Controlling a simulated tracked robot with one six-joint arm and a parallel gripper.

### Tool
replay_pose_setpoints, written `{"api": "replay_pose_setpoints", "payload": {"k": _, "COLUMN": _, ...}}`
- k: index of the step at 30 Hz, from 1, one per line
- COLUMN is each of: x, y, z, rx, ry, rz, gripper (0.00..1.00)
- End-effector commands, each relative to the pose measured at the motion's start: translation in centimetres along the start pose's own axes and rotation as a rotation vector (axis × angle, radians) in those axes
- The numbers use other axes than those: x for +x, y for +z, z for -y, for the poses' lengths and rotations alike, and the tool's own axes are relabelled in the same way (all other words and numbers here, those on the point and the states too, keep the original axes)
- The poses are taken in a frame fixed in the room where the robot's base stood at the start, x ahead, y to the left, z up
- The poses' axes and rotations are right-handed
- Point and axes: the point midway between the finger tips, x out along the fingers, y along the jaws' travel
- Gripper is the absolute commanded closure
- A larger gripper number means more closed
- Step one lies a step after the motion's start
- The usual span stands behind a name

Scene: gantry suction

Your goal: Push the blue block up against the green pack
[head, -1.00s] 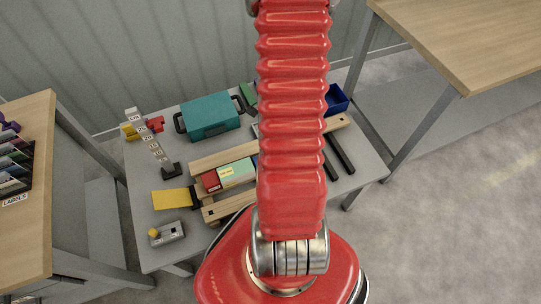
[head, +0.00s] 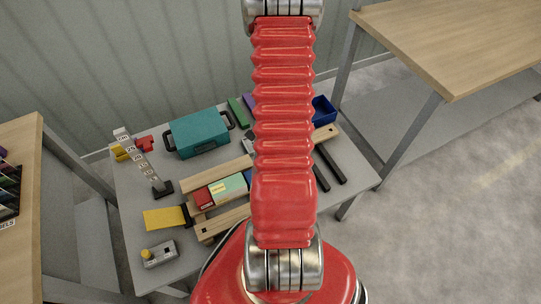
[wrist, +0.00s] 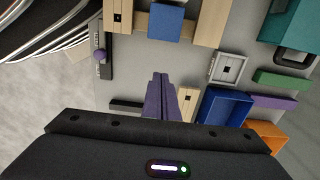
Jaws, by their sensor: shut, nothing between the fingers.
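The blue block (wrist: 165,22) sits between two wooden rails at the top of the wrist view. In the head view only a sliver of it (head: 248,180) shows beside my arm. The green pack (head: 229,187) lies between the rails, just left of the block, with a red block (head: 203,198) at its left end. The arm hides whether block and pack touch. The pack is not visible in the wrist view. My gripper (wrist: 160,76) is shut and empty, its purple fingers pointing toward the blue block but apart from it. The gripper is hidden in the head view.
A blue bin (wrist: 223,108) is right of my fingers, and a grey square fixture (wrist: 228,68) is right of the rails. A teal case (head: 198,133) stands behind the rails. Bare grey tabletop lies between fingers and block.

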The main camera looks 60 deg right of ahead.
Motion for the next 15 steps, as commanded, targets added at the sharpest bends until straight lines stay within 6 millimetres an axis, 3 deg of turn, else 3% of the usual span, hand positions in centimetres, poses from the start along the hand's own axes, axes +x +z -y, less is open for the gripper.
{"api": "replay_pose_setpoints", "payload": {"k": 15, "x": 5.5, "y": 0.0, "z": -0.1, "rx": 0.000, "ry": 0.003, "rz": 0.001, "gripper": 1.00}}
